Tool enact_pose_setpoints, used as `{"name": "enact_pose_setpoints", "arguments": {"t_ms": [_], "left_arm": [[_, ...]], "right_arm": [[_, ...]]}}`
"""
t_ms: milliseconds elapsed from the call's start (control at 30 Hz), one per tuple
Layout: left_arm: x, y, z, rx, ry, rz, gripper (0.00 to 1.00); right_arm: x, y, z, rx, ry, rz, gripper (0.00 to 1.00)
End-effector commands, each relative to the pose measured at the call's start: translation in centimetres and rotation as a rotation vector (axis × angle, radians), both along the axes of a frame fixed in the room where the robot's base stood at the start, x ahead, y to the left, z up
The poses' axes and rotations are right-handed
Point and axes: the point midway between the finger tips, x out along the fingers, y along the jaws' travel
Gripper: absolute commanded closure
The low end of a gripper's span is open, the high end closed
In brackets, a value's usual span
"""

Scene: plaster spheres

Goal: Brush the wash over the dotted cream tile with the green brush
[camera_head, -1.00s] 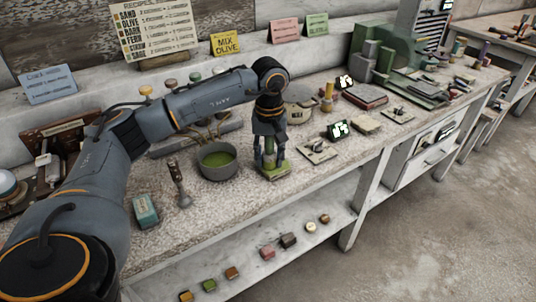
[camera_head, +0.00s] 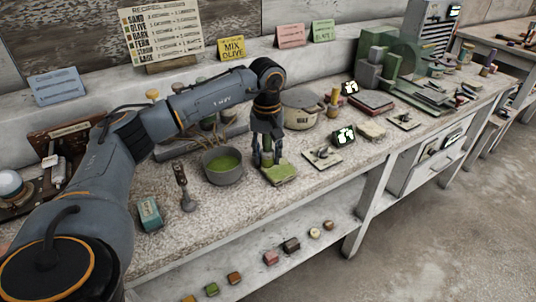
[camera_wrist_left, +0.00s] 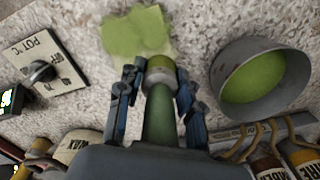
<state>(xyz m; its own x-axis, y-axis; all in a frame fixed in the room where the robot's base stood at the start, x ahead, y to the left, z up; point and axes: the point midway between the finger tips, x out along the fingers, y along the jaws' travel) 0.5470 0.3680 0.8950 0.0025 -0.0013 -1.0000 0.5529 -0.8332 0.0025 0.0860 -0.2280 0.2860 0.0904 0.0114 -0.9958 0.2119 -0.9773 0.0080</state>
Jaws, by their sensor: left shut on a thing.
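My left gripper (camera_head: 266,158) is shut on the green brush (camera_head: 267,155) and holds it upright, bristles down, at the tile. The tile (camera_head: 283,174) lies flat near the front of the bench, right of the wash bowl. In the left wrist view the brush (camera_wrist_left: 158,110) points at a green, uneven-edged patch on the tile (camera_wrist_left: 138,30). I cannot tell whether the bristles touch it. The grey bowl (camera_head: 222,168) holds green wash and also shows in the wrist view (camera_wrist_left: 262,78). My right gripper is out of view.
A small lever plate (camera_head: 323,156) and a lit display (camera_head: 342,135) stand right of the tile. A lidded pot (camera_head: 301,108) is behind. A spoon-like tool (camera_head: 185,190) and a teal box (camera_head: 149,212) lie left of the bowl. The bench's front edge is close.

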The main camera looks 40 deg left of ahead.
Motion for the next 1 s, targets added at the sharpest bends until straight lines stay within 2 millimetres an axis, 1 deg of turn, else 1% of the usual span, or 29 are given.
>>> {"name": "enact_pose_setpoints", "arguments": {"t_ms": [200, 367, 667, 867, 1000], "left_arm": [[-0.5, -1.3, 0.1, 0.0, 0.0, -0.003, 0.96], [-0.7, -1.7, 0.0, 0.0, 0.0, -0.002, 0.96], [-1.3, -3.2, 0.0, -0.001, 0.001, -0.003, 0.96], [-1.2, -3.0, -0.1, -0.001, 0.001, 0.0, 0.96], [-0.9, -2.3, 0.0, 0.0, 0.0, 0.001, 0.96]], "right_arm": [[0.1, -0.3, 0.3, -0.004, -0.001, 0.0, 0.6], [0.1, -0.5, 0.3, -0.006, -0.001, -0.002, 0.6], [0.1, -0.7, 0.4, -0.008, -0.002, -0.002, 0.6], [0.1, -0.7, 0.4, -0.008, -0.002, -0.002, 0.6], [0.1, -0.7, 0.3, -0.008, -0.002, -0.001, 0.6]]}}
